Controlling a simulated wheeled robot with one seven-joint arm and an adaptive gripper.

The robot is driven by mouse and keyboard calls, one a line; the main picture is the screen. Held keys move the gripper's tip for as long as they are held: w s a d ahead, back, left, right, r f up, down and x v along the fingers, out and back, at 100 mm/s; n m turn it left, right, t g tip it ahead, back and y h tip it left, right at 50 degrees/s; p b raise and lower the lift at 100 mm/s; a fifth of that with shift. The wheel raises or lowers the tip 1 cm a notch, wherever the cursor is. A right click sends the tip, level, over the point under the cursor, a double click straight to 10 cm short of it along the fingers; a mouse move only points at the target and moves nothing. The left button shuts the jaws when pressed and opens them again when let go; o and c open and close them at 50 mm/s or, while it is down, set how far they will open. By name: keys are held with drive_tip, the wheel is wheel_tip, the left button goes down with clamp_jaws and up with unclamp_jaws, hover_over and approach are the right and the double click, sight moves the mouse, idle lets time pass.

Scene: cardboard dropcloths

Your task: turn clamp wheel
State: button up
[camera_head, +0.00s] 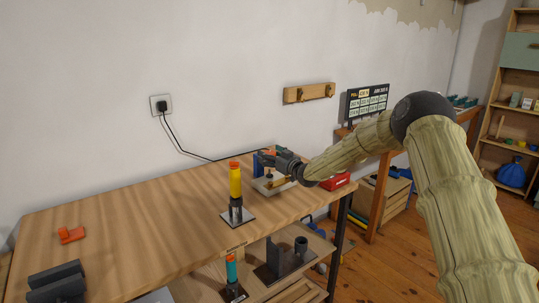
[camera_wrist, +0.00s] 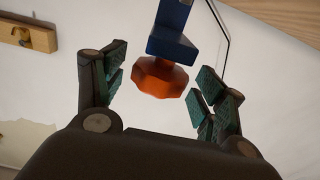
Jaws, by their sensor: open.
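The clamp wheel (camera_wrist: 160,77) is an orange-red faceted knob on the end of a blue clamp body (camera_wrist: 173,30) in the wrist view. My gripper (camera_wrist: 160,85) is open, with one finger at each side of the wheel and visible gaps between. The wheel sits between the fingertips, a little nearer the right finger. In the head view my gripper (camera_head: 270,158) is over the back right of the workbench. It partly hides the blue clamp (camera_head: 258,166) and the orange wheel there.
An orange part (camera_head: 70,235) and dark blocks (camera_head: 57,283) lie on the workbench (camera_head: 140,225) at left. A black cord (camera_head: 185,152) runs from the wall socket. The bench middle is clear.

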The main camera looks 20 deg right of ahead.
drive_tip(key=shift+w+a, duration=0.1)
drive_tip(key=shift+w, duration=0.35)
drive_tip(key=c, duration=1.1)
drive_tip(key=shift+o, duration=0.2)
drive_tip(key=shift+m+h+b, duration=0.55)
drive_tip(key=shift+m+h, duration=0.05)
drive_tip(key=shift+h, duration=0.3)
drive_tip(key=shift+a+m+t+h+b, duration=0.1)
drive_tip(key=shift+m+t+h+b, duration=0.35)
drive_tip(key=shift+m+h, duration=1.1)
drive_tip(key=shift+r+m+h+p, duration=0.15)
drive_tip(key=shift+m+h, duration=0.35)
drive_tip(key=shift+h, duration=0.7)
drive_tip(key=shift+m+h+p, duration=0.2)
drive_tip(key=shift+m+h, duration=0.25)
drive_tip(key=shift+h, duration=0.7)
drive_tip(key=shift+m+g+h+p, duration=0.7)
drive_tip(key=shift+m+h, duration=0.6)
drive_tip(key=shift+h, duration=0.7)
drive_tip(key=shift+m+g+h, duration=0.25)
drive_tip(key=shift+m+h, duration=0.05)
drive_tip(key=shift+h, duration=0.1)
